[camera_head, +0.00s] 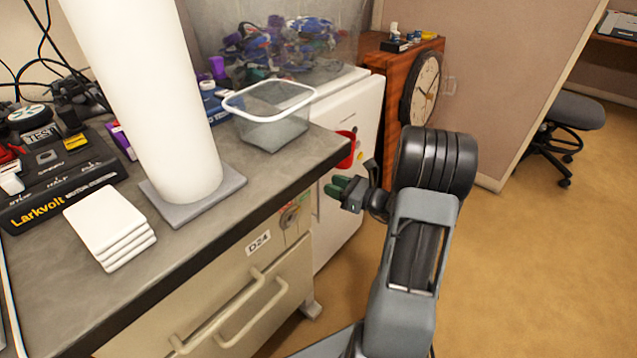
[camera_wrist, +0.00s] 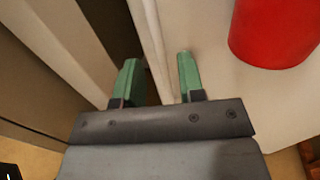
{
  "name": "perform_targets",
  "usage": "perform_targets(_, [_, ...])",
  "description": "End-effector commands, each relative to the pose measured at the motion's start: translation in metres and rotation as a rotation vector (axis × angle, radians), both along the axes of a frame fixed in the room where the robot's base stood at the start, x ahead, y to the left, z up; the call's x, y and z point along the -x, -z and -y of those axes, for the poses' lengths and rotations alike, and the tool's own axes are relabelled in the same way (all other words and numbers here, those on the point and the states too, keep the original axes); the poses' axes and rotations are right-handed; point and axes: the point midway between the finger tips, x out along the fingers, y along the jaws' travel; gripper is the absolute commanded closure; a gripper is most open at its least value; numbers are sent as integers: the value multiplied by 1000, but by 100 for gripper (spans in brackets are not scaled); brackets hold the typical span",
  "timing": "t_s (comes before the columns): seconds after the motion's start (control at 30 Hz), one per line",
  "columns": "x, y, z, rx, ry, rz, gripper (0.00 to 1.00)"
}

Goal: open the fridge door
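The white fridge (camera_head: 352,112) stands past the far end of the grey counter, with its door facing right and toward me. A red cup-like holder (camera_head: 347,150) is on the door; it also shows in the wrist view (camera_wrist: 275,30). My gripper (camera_head: 338,188) is at the left side of the door, below the holder. In the wrist view my gripper (camera_wrist: 158,75) has its two green fingers apart, with a pale upright strip (camera_wrist: 150,35) at the door's left edge between them. I cannot tell whether the strip is a handle or the door edge, or whether the fingers touch it.
The drawer cabinet (camera_head: 250,285) with two handles stands left of my arm, under the counter (camera_head: 225,205). A clear container (camera_head: 270,115) sits near the counter edge. A wooden cabinet with a clock (camera_head: 421,88) stands behind the fridge. Open floor (camera_head: 540,250) lies to the right.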

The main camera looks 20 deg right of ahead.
Motion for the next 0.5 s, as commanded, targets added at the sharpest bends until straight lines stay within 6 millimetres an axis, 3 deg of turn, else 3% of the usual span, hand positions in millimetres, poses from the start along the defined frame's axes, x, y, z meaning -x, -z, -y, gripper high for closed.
perform_targets(0.2, [-27,1,-20,1,-6,1,64])
perform_targets(0.5, [-41,0,-32,1,-5,1,64])
